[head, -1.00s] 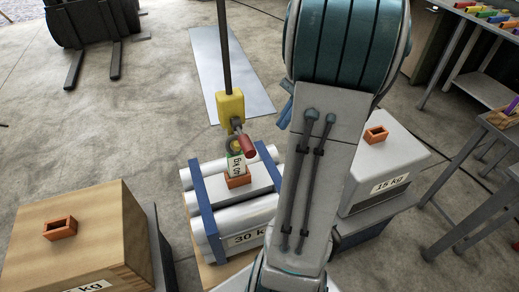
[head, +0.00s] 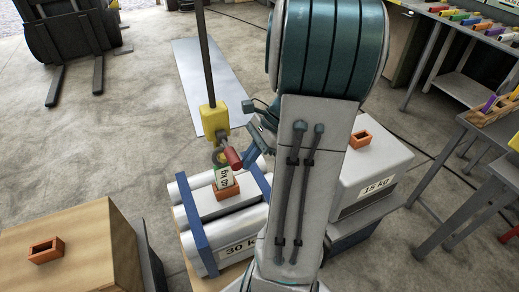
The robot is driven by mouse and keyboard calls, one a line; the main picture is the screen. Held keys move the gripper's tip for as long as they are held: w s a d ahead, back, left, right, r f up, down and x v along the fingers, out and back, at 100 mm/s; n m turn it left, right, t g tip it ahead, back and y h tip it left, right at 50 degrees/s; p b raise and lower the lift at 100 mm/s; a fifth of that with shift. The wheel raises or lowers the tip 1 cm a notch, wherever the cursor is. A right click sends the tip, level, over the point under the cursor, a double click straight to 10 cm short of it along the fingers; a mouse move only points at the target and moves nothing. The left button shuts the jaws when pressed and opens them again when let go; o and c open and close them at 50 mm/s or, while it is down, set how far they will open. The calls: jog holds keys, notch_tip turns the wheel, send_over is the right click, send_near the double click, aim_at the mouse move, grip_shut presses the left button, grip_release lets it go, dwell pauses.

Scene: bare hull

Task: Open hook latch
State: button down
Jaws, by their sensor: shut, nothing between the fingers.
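The hook latch hangs on a dark vertical rod: a yellow block (head: 215,120) with a grey hook below it and a red handle (head: 233,158) sticking out to the lower right. A small greenish ring (head: 219,157) is at the hook, just above a white weight tag (head: 224,178). The tag stands at the orange socket (head: 226,192) on the 30 kg load. My gripper (head: 256,150) is partly hidden behind my arm; its blue and dark parts show just right of the red handle. It looks shut and empty. I cannot tell whether it touches the handle.
The 30 kg bundle of white pipes (head: 240,234) with blue straps lies under the hook. A wooden crate (head: 85,255) is at left and a grey 15 kg box (head: 372,170) at right.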

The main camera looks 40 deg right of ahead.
jog(key=shift+w+a+r, duration=0.1)
jog(key=shift+a+r, duration=0.4)
jog(key=shift+r, duration=0.2)
jog(key=shift+r, duration=0.1)
jog(key=shift+w+d+r+p, duration=0.1)
jog(key=shift+w+r+p, duration=0.1)
jog(key=shift+r+p, duration=0.85)
jog(key=shift+w+r+p, duration=0.2)
jog(key=shift+r+p, duration=0.55)
jog(key=shift+p, duration=0.55)
